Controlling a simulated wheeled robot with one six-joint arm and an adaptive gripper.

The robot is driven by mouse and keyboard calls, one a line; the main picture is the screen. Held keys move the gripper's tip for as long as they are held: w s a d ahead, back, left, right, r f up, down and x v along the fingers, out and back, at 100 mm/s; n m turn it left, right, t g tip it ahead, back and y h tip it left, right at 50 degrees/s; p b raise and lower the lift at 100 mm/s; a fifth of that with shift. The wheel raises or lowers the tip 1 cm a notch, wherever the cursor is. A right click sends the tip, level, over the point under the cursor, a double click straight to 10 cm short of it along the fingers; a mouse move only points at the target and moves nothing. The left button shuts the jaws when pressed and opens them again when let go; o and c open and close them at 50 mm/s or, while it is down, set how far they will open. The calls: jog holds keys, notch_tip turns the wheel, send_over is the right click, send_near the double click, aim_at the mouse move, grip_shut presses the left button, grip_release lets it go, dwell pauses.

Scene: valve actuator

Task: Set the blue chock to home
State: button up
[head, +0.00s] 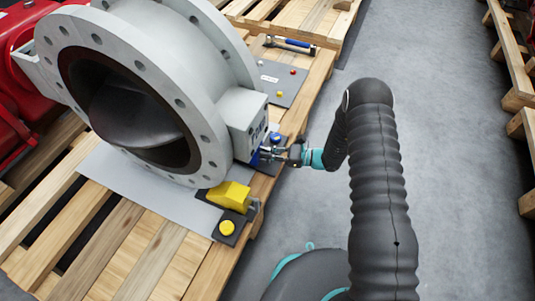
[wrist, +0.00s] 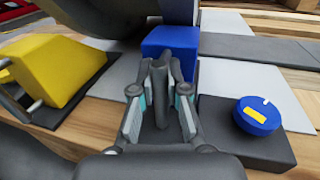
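The blue chock (wrist: 170,40) sits straight ahead of my gripper in the wrist view, by the grey valve body. In the head view only a small part of the blue chock (head: 256,158) shows, low beside the valve's box. In the head view my gripper (head: 270,154) reaches in from the right. The chock's underside and far side are hidden.
A yellow chock (head: 230,196) stands left, with a yellow knob (head: 227,228) on a dark plate. A blue knob (wrist: 257,116) on a dark block is right of my gripper. The large valve (head: 150,95) rises behind. Open floor (head: 430,100) lies right of the pallet.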

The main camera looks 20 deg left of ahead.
jog(key=shift+o, duration=1)
jog(key=shift+a, duration=0.2)
jog(key=shift+d, duration=0.15)
jog(key=w+d, duration=0.1)
jog(key=d, duration=1)
jog(key=shift+w+d, duration=0.2)
jog(key=shift+d, duration=0.2)
